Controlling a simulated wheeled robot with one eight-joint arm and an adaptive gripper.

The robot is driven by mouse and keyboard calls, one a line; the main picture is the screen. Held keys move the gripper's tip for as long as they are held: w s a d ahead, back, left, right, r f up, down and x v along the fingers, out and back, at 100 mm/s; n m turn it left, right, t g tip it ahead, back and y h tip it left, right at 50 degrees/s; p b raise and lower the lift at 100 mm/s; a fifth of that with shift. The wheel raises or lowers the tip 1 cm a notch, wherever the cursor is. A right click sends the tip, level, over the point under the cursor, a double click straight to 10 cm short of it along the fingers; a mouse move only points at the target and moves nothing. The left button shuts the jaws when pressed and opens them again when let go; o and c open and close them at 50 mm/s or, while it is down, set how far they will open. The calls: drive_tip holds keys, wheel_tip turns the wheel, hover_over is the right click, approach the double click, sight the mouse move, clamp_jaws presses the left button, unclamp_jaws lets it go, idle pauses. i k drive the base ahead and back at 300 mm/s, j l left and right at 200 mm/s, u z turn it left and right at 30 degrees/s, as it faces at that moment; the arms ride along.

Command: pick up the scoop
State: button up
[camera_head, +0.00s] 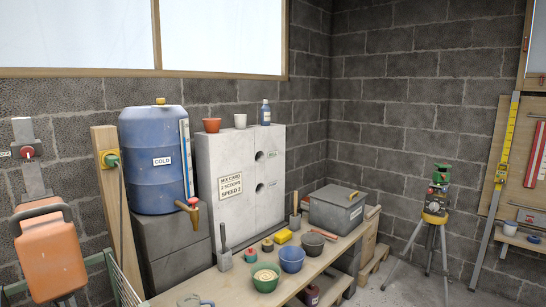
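A tool with a dark upright handle and a pale grey lower end (225,260) stands at the front of the grey block, on the left part of the wooden bench (243,290). It looks like the scoop, but its exact shape is too small to tell. A similar upright handled tool (295,219) stands farther back, beside the grey lidded box. A green bowl (265,284) with pale contents is right of and in front of the first tool. My gripper is not in view.
A blue bowl (291,262), a dark bowl (312,245) and a yellow sponge-like block (282,237) crowd the bench. A blue water barrel (153,185) with a tap stands left. The grey lidded box (338,210) stands behind. A tripod (434,218) stands on the floor at right.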

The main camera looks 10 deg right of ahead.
sight(326, 234)
drive_tip(key=i+l, duration=0.9)
drive_tip(key=i, duration=0.25)
drive_tip(key=i+l+u, duration=0.1)
drive_tip(key=i+l, duration=0.85)
drive_tip(key=i, duration=0.2)
